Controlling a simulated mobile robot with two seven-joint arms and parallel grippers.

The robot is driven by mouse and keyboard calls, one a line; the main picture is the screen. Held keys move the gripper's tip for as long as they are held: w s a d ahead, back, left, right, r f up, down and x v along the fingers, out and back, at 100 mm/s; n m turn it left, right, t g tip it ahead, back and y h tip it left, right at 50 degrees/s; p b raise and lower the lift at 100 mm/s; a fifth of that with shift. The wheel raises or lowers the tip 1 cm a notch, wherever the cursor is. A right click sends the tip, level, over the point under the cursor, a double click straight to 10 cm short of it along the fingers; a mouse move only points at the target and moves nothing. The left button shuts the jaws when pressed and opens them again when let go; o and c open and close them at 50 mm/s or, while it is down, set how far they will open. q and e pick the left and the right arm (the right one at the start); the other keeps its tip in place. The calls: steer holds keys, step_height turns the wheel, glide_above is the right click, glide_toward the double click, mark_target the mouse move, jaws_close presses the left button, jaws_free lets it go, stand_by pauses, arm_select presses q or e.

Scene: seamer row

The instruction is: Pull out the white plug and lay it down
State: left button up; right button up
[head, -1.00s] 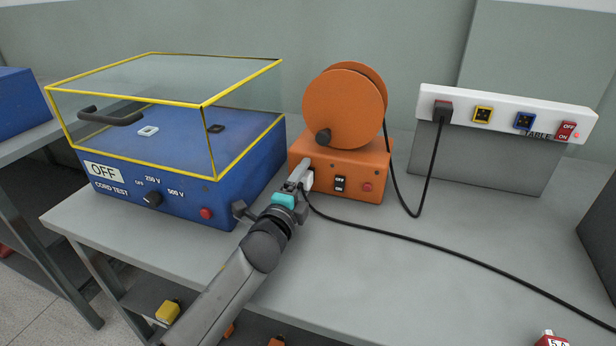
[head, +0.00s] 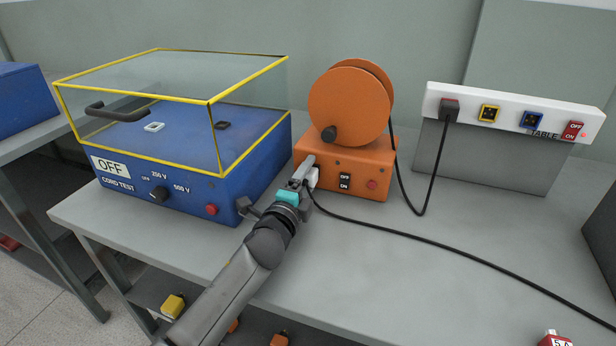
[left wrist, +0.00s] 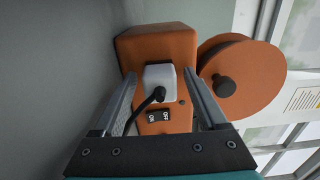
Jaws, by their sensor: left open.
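The white plug (left wrist: 159,76) sits against the front face of the orange reel box (left wrist: 165,45), with a black cord leaving it. In the head view the white plug (head: 314,176) shows only in part beside my left gripper (head: 304,172). In the left wrist view the open fingers of my left gripper (left wrist: 165,90) stand on either side of the plug, with gaps between them and it. My right gripper is not in view.
A blue cord tester (head: 240,190) with a clear yellow-edged cover stands left of my arm. A white power strip (head: 470,100) with a black plug (head: 450,110) is at the back right.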

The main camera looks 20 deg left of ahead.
mark_target(306, 181)
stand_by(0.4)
arm_select(q)
jaws_close()
stand_by(0.4)
stand_by(0.5)
steer(key=shift+s+a+p, duration=0.1)
steer(key=shift+s+p, duration=1.2)
steer(key=shift+s, duration=1.65)
